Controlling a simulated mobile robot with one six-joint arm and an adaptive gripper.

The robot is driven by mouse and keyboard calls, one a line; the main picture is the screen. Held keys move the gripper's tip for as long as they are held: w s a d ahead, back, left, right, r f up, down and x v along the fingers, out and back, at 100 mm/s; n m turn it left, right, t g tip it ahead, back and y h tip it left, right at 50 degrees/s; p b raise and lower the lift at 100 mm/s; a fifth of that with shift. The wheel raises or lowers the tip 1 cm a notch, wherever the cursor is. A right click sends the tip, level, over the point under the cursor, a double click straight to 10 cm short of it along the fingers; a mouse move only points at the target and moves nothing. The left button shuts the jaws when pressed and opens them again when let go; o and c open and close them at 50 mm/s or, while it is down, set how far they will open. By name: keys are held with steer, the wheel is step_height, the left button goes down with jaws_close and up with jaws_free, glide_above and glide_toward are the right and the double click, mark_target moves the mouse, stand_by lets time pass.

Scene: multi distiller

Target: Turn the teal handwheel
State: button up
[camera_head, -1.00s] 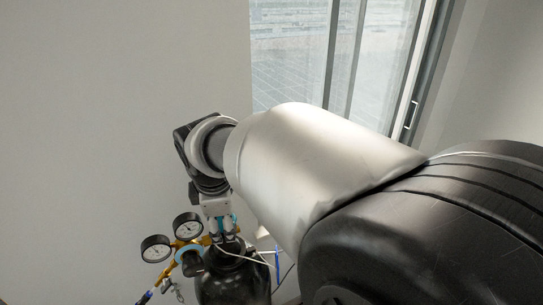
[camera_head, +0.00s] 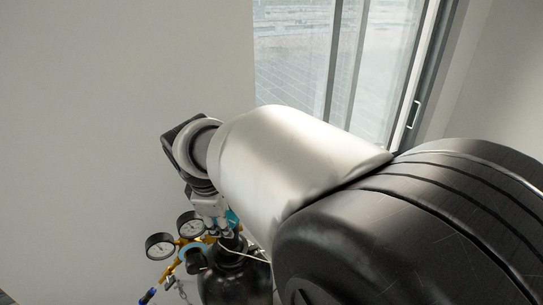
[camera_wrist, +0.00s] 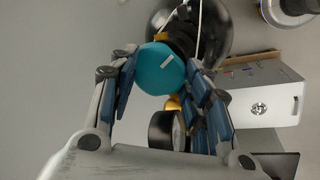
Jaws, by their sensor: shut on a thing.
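The teal handwheel (camera_wrist: 163,70) shows in the wrist view as a round cap with a small white mark, above the black gas cylinder (camera_wrist: 220,25). My gripper (camera_wrist: 160,66) has its two blue-padded fingers on either side of the handwheel and is shut on it. In the head view, a bit of the teal handwheel (camera_head: 232,217) shows beside my gripper (camera_head: 220,228), at the top of the cylinder. Its remainder is hidden by the gripper.
Two round gauges (camera_head: 160,246) on brass fittings stand left of the cylinder. A thin white cord crosses the cylinder's top. In the wrist view, a white box (camera_wrist: 265,105) stands at right. A wall and window (camera_head: 290,60) lie behind.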

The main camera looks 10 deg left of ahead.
steer(key=shift+w+a+m+h, duration=0.1)
steer(key=shift+m+h, duration=0.2)
steer(key=shift+m, duration=0.6)
steer(key=o, duration=1.2)
steer(key=shift+w, duration=0.15)
steer(key=shift+c, duration=0.2)
steer(key=v, duration=1.2)
